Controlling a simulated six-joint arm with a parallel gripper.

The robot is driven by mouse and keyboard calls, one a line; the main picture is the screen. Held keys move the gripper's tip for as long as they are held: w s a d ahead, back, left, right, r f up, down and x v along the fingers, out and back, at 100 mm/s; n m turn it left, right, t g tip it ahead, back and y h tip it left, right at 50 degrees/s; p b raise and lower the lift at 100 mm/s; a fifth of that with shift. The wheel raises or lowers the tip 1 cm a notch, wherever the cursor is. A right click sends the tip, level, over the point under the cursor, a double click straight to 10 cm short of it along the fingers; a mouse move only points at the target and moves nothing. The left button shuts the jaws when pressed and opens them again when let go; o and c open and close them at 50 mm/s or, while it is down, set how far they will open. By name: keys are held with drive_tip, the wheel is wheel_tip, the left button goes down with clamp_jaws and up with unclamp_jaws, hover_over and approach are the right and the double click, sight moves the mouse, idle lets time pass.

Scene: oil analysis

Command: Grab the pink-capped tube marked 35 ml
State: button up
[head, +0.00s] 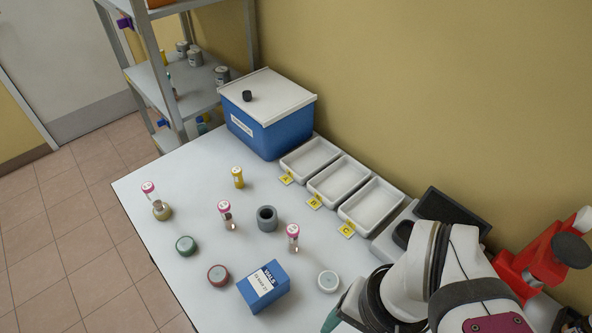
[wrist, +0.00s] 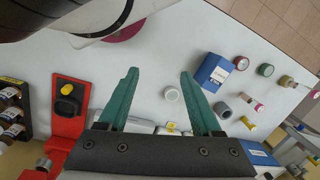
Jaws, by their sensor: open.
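Three pink-capped tubes stand on the white table. One is at the far left (head: 150,191), with an amber round base at its foot. A second (head: 226,214) stands mid-table, left of a grey cylinder (head: 267,217). A third (head: 293,236) stands right of the cylinder. Their markings are too small to read, so I cannot tell which is 35 ml. In the wrist view, pink caps show small at the right, one at the far right (wrist: 287,80). My gripper (wrist: 159,74) is open and empty, its teal fingers apart from all tubes. The head view mostly hides it.
A blue box (head: 264,286), a white-lidded jar (head: 328,281), a red-brown jar (head: 218,275) and a green jar (head: 186,245) stand in front. Trays (head: 371,205) and a lidded blue bin (head: 268,125) line the wall. A red device (head: 545,265) is at right.

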drive_tip(key=shift+o, duration=0.2)
drive_tip(key=m+t+y, duration=0.8)
drive_tip(key=m+y, duration=0.2)
drive_tip(key=m, duration=0.9)
approach(293, 237)
drive_tip(key=s+d+f, duration=0.1)
drive_tip(key=s+d, duration=0.1)
drive_tip(key=d, duration=0.2)
drive_tip(key=x, duration=1.5)
drive_tip(key=shift+w+a+f, duration=0.1)
drive_tip(key=shift+w+a, duration=0.05)
drive_tip(key=shift+w, duration=0.3)
clamp_jaws()
